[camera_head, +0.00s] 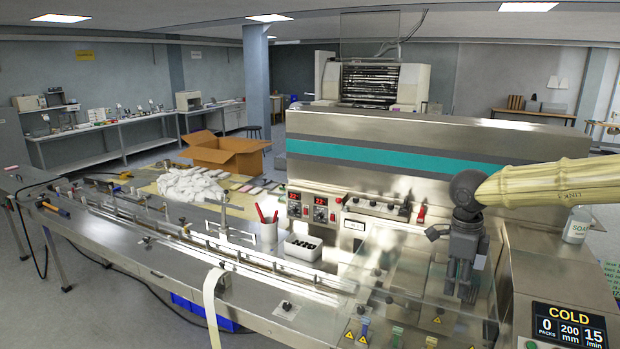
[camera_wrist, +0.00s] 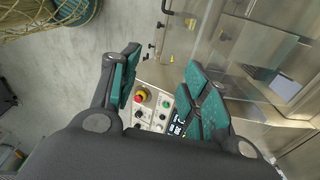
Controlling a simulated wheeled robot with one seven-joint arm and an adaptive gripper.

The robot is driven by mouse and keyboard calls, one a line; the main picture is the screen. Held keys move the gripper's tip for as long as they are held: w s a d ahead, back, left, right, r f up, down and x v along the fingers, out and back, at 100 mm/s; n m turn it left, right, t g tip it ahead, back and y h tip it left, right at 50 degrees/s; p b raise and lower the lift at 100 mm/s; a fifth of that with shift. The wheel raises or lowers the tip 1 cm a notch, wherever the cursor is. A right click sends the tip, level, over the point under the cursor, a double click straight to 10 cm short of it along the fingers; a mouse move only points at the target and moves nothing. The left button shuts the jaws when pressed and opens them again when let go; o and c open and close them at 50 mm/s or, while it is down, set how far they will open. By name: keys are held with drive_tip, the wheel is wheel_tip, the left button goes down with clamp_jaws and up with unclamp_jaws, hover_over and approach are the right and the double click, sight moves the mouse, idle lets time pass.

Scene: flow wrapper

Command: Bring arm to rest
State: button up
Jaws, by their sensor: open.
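My gripper (camera_head: 464,284) hangs down on the right side of the head view, at the end of my beige arm. It is in front of the flow wrapper (camera_head: 400,150) and appears over or beside its clear guard; the exact gap cannot be told. In the wrist view my gripper (camera_wrist: 164,60) has its two teal-padded fingers spread apart, with nothing between them. Beyond the fingers the wrist view shows a control panel with a red stop button (camera_wrist: 141,96) and the grey floor.
The clear guard (camera_head: 400,290) carries warning labels. A display reading COLD (camera_head: 568,326) stands at the lower right. A soap bottle (camera_head: 577,225) is on the right ledge.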

wheel_tip(320, 180, down, 24)
drive_tip(key=s+n+t+h+b, duration=0.2)
drive_tip(key=n+h+b, duration=0.3)
drive_tip(key=n, duration=0.1)
drive_tip(key=s+a+f+n+t+b, duration=0.1)
drive_tip(key=s+a+f+n+b, duration=0.15)
drive_tip(key=f, duration=0.55)
drive_tip(key=s+a+f+n+t+b, duration=0.1)
drive_tip(key=s+f+n, duration=0.3)
drive_tip(key=f, duration=0.4)
drive_tip(key=s+a+f+n+y+b, duration=0.2)
drive_tip(key=s+f+n, duration=0.1)
drive_tip(key=s+f, duration=0.35)
drive_tip(key=s+a+f+n+y+b, duration=0.1)
drive_tip(key=s+a+f+n+y, duration=0.15)
drive_tip(key=s+f, duration=0.4)
drive_tip(key=s+a+f+n+g+b, duration=0.1)
drive_tip(key=s+f+n+g, duration=0.1)
drive_tip(key=s, duration=0.6)
drive_tip(key=s+a+f+n+g+y+b, duration=0.1)
drive_tip(key=s+f+n, duration=0.3)
drive_tip(key=s, duration=0.4)
drive_tip(key=shift+s+a+g+b, duration=0.4)
drive_tip(key=shift+a+g, duration=0.2)
drive_tip(key=shift+a, duration=0.1)
drive_tip(key=shift+c, duration=0.3)
